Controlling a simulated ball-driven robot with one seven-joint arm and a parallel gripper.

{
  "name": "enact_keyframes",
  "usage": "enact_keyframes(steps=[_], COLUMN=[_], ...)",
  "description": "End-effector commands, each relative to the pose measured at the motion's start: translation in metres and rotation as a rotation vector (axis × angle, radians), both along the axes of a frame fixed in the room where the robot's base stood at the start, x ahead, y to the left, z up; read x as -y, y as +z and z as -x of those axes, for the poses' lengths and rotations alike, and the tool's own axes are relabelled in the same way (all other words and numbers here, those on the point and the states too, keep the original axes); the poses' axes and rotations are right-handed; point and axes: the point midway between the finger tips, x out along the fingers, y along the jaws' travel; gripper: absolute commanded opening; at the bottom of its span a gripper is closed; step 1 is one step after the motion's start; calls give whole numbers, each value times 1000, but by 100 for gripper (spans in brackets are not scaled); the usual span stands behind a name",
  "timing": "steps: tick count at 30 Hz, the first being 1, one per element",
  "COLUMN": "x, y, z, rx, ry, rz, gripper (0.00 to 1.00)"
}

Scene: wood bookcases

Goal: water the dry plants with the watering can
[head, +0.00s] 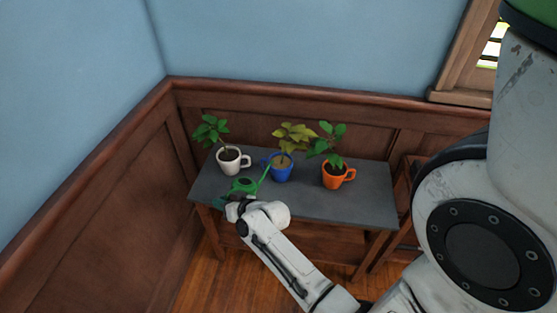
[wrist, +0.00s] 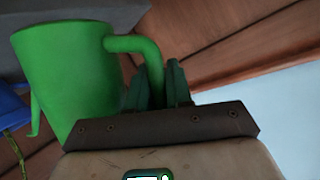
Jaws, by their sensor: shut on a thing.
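A green watering can (head: 243,186) is at the front left of the grey table (head: 365,205), its long spout pointing up and right toward the blue mug. In the wrist view the can (wrist: 65,75) has its handle at my gripper (wrist: 158,85), which is shut on the handle. The blue mug (head: 281,173) holds a plant with yellowish leaves (head: 293,137) and light brown soil. The white mug (head: 229,166) on the left and the orange mug (head: 333,181) on the right hold green-leaved plants (head: 211,131) with dark soil. I cannot tell whether the can touches the table.
The table stands in a corner against wood panelling (head: 265,122) and blue walls. A wooden stand (head: 395,215) is to the table's right. A window (head: 480,50) is at the upper right. The right end of the tabletop is clear.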

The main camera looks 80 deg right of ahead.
Motion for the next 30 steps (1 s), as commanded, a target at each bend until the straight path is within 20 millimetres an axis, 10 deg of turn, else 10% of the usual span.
enact_keyframes(steps=[30], x=[9], y=[18], z=[2], rx=[22], ry=[0], rz=[-57], gripper=[0])
